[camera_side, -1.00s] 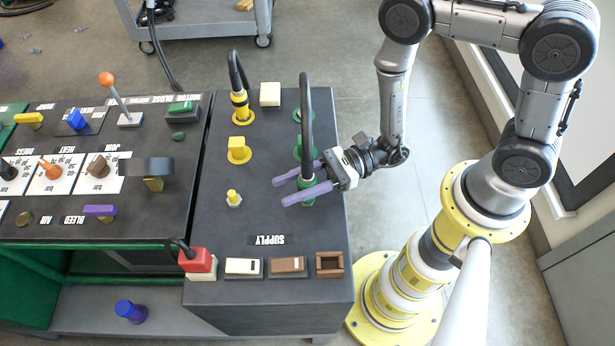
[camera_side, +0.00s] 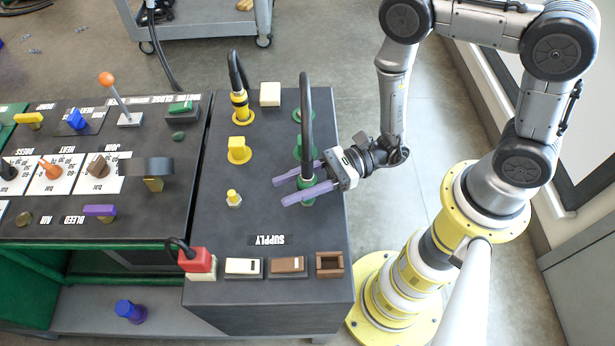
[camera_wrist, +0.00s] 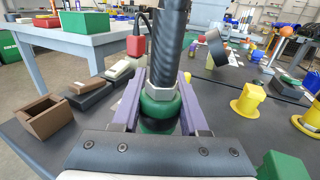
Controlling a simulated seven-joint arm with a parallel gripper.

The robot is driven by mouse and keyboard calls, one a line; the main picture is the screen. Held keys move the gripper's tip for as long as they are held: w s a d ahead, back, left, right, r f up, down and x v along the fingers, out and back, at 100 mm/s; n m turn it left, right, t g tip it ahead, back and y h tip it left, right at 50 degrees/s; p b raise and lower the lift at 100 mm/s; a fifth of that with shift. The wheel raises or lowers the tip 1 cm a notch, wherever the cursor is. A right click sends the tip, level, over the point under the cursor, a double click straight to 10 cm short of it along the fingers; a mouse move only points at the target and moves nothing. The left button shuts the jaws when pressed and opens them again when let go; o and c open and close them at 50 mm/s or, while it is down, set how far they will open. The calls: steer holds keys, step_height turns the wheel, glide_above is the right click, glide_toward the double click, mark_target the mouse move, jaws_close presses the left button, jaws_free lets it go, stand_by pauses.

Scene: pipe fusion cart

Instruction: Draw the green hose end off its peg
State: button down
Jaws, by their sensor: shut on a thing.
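The green hose end (camera_side: 307,200) stands upright at the right part of the dark cart top, with its black hose (camera_side: 306,120) rising from it and arching back. In the wrist view the green hose end (camera_wrist: 160,106) sits between the purple fingers, with a metal nut and the ribbed black hose above it. My gripper (camera_side: 304,190) reaches in from the right with its fingers shut on the hose end. The peg is hidden; I cannot tell how far the hose end sits on it.
A yellow hose end (camera_side: 240,105) and a yellow fitting (camera_side: 239,150) stand to the left. Another green fitting (camera_side: 303,150) is just behind the gripper. A white rocker (camera_side: 244,266), a brown rocker (camera_side: 288,265) and an open brown box (camera_side: 329,264) line the front edge.

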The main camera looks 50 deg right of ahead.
mark_target(302, 164)
steer(key=shift+r, duration=2.95)
step_height(302, 164, up, 9)
